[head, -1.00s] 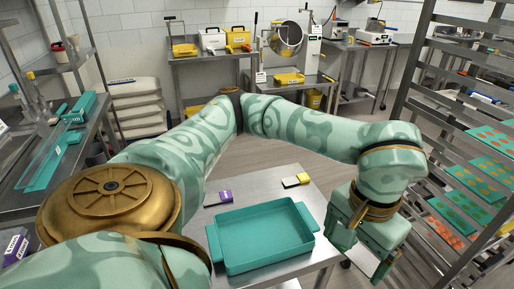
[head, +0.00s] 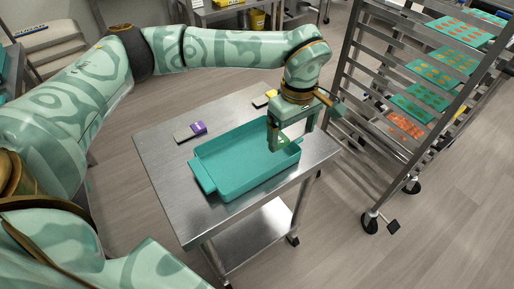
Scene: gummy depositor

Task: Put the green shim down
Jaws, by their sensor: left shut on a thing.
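My left gripper (head: 290,138) points down over the right end of the teal tray (head: 235,185), which sits on the steel cart. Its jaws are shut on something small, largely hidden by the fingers. This is likely the green shim, but I cannot make out its shape or colour clearly. I cannot tell whether it touches the tray. My right gripper is out of view.
A shim with a purple end (head: 191,131) and one with a yellow end (head: 264,99) lie on the cart top (head: 165,165) behind the tray. The cart's left part is bare. A rack (head: 385,110) with trays of gummies stands to the right.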

